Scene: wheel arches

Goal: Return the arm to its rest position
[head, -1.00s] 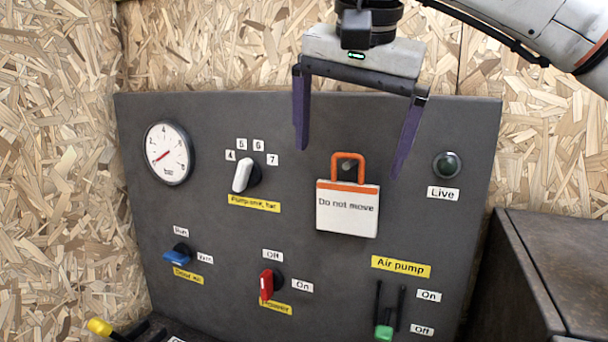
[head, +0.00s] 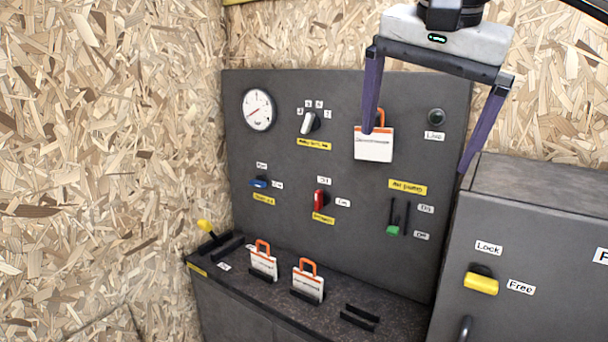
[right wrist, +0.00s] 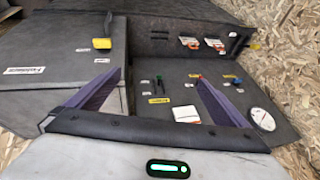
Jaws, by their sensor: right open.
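My right gripper (head: 418,128) hangs from the top right in the head view, with its two purple fingers wide apart and nothing between them. It is in front of the dark control panel (head: 280,150); its left finger overlaps the top of a white tag with an orange loop (head: 374,148) that hangs on the panel. In the right wrist view the fingers (right wrist: 158,82) are spread, and the white tag (right wrist: 186,114) lies beyond, between them. I cannot tell the exact gap to the panel. My left gripper is not in view.
Below the panel, a ledge (head: 335,306) holds two more white and orange tags (head: 263,263) (head: 308,282) in slots and a yellow-handled lever (head: 206,227). A dark cabinet (head: 540,225) with a yellow handle (head: 481,284) stands at the right. Chipboard walls (head: 110,150) close the left and back.

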